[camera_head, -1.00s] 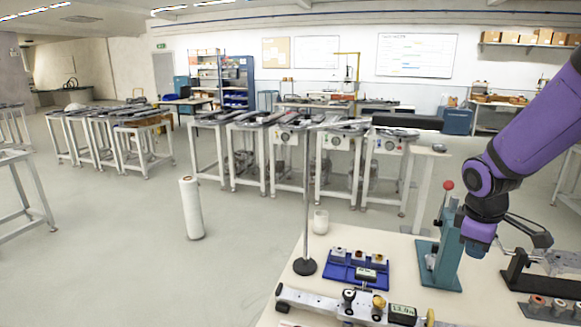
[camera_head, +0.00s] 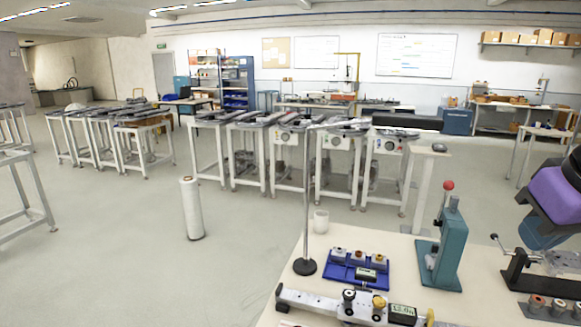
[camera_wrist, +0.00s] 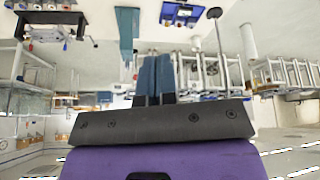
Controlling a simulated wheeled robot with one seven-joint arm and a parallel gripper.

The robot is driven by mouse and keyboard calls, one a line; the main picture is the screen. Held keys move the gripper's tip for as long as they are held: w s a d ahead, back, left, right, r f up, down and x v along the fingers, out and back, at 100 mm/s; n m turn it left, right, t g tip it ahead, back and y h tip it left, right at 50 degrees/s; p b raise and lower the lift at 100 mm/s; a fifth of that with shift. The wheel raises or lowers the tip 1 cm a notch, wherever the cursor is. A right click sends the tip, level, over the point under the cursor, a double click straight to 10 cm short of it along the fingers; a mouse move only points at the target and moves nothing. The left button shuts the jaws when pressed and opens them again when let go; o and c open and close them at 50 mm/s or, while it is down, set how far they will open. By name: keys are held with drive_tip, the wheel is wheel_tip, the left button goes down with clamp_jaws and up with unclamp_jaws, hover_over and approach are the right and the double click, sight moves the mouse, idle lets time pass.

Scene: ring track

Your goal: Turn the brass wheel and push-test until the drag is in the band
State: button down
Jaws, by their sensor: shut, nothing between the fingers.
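A long silver rail device (camera_head: 320,303) lies at the front of the cream bench, with dark knobs and a small digital display (camera_head: 403,313) whose digits I cannot read for sure. A brass-coloured knob (camera_head: 379,303) sits on it left of the display. A second brass part (camera_head: 430,318) shows right of the display, cut by the picture's lower edge; I cannot tell which is the wheel. My gripper (camera_wrist: 155,60) is shut and empty in the wrist view, its two blue-grey fingers together, clear of the bench things. In the head view my purple arm is at the far right.
A teal press with a red knob (camera_head: 447,245) stands mid-bench. A blue tray (camera_head: 358,268) holds several small parts. A dark fixture (camera_head: 530,278) is at right.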

drive_tip(key=shift+s+a+r, duration=0.15)
drive_tip(key=shift+s, duration=0.45)
idle(1.6)
